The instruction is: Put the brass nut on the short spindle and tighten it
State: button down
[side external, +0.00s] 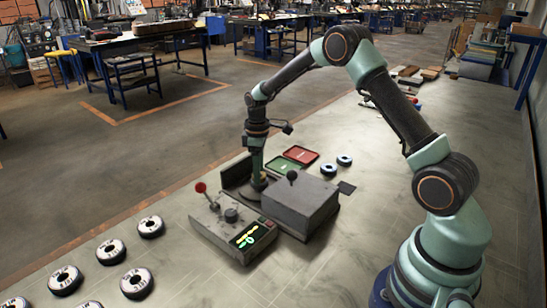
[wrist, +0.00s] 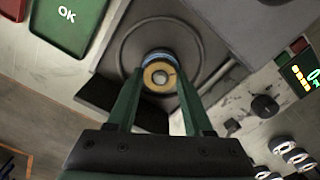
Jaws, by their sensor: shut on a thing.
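My gripper (wrist: 159,76) points down at the machine, with its two green fingers on either side of the brass nut (wrist: 157,72). It is shut on the nut. In the wrist view the nut is a gold ring with a pale round centre; I cannot tell whether that is the spindle's tip. A blue ring shows just behind the nut, over a round dark grey plate (wrist: 190,40). The short spindle itself is hidden. In the side view my gripper (side external: 260,181) is low beside the grey machine block (side external: 300,207), and the nut is too small to make out.
A control box (side external: 232,224) with a red-knobbed lever and lit display stands in front. A green tray (side external: 282,165) marked OK in the wrist view and a red tray (side external: 300,154) lie behind.

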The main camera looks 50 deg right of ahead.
jog(key=shift+s+f+m, duration=0.1)
jog(key=shift+f+m, duration=0.05)
jog(key=shift+m, duration=0.35)
jog(key=shift+c, duration=1.1)
grip_release()
jog(key=shift+r, duration=3.6)
